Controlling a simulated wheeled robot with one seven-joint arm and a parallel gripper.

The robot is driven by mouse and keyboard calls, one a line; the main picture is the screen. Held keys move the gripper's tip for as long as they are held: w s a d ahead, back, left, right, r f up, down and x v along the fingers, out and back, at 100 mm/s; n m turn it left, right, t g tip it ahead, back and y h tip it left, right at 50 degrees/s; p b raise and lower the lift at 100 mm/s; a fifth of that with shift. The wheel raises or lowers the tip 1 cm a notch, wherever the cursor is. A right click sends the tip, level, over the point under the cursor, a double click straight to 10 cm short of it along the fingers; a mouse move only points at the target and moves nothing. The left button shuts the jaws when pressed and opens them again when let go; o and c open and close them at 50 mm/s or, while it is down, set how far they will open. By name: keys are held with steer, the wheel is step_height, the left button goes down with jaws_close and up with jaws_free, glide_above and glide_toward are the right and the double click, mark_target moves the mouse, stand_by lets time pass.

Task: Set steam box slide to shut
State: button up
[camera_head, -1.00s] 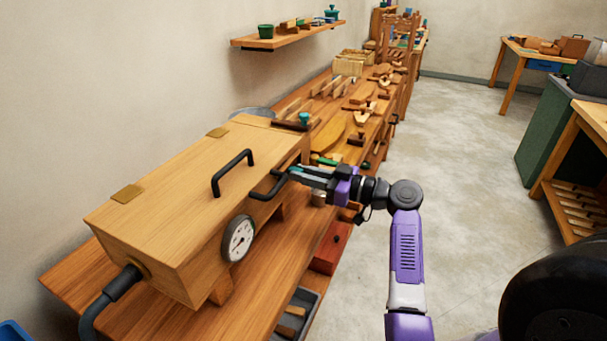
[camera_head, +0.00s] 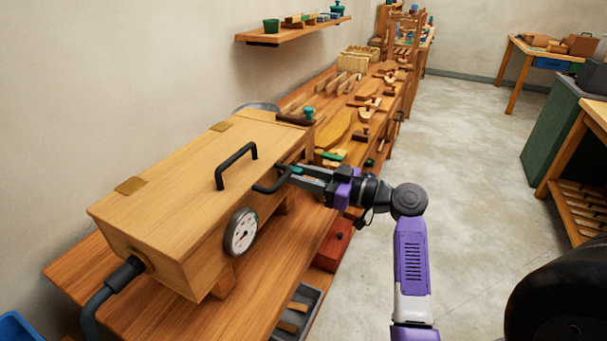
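The steam box (camera_head: 185,200) is a long pale wooden box on the bench at left, with its lid down. A black handle (camera_head: 236,165) stands on the lid. A second black handle (camera_head: 270,188) sticks out from the front side, toward the box's far end. I take it for the slide's handle; the slide panel itself is mostly hidden. My gripper (camera_head: 294,171) reaches in from the right, its teal-tipped fingers at the far end of this second handle. The fingers overlap the handle in the picture; whether they are closed on it is not clear.
A round dial (camera_head: 242,232) is on the box's front and a black hose (camera_head: 112,287) joins its near end. The workbench (camera_head: 255,292) holds wooden parts and tools beyond the box. A red box (camera_head: 333,247) sits below. The floor (camera_head: 470,150) at right is open.

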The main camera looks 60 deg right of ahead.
steer(key=shift+o, duration=0.5)
steer(key=shift+s, duration=0.2)
steer(key=s+b, duration=0.1)
steer(key=s, duration=0.6)
steer(key=shift+s+b, duration=0.2)
steer(key=shift+b, duration=0.1)
